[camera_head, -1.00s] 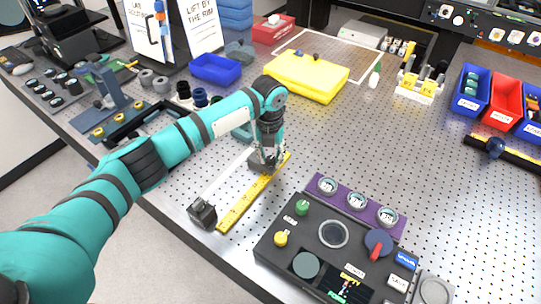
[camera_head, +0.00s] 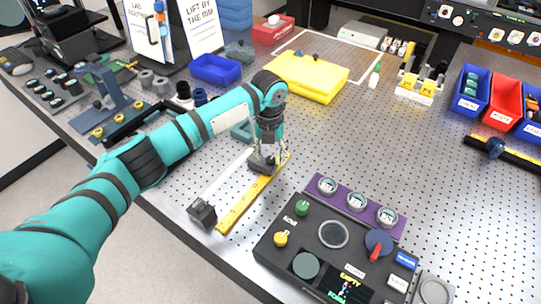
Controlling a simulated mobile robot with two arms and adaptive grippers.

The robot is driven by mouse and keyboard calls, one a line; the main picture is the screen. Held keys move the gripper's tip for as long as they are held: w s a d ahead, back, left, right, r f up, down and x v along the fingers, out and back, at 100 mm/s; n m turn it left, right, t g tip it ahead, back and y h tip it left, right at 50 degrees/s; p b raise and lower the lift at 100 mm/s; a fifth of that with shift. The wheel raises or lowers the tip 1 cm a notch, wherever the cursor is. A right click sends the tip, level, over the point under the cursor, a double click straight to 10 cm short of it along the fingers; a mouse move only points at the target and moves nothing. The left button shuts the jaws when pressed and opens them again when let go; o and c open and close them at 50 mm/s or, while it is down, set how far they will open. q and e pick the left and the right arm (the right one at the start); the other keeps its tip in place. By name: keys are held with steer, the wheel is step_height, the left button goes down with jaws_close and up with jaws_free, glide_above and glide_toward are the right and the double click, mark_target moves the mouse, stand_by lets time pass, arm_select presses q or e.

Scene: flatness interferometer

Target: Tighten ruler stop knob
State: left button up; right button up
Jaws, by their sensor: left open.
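A yellow ruler (camera_head: 238,209) lies on the perforated metal table, running from near the front edge toward the middle. A dark block (camera_head: 202,213) stands beside its near end, and a pale rail (camera_head: 226,175) runs from that block to a second dark block (camera_head: 259,165) at the ruler's far end. My left gripper (camera_head: 264,157) points down at this far block, its fingers open around or just above its top. The stop knob itself is hidden or too small to tell, and I cannot tell whether the fingers touch anything. My right gripper is out of view.
A dark control panel (camera_head: 290,248) with knobs and a purple gauge strip (camera_head: 340,186) stands right of the ruler. A yellow case (camera_head: 308,78) and a blue tray (camera_head: 215,69) lie behind my arm. The table's right middle (camera_head: 445,180) is clear.

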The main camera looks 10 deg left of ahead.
mark_target(270, 159)
arm_select(q)
step_height(270, 159, up, 11)
stand_by(0.3)
steer(key=shift+f, duration=0.1)
stand_by(0.4)
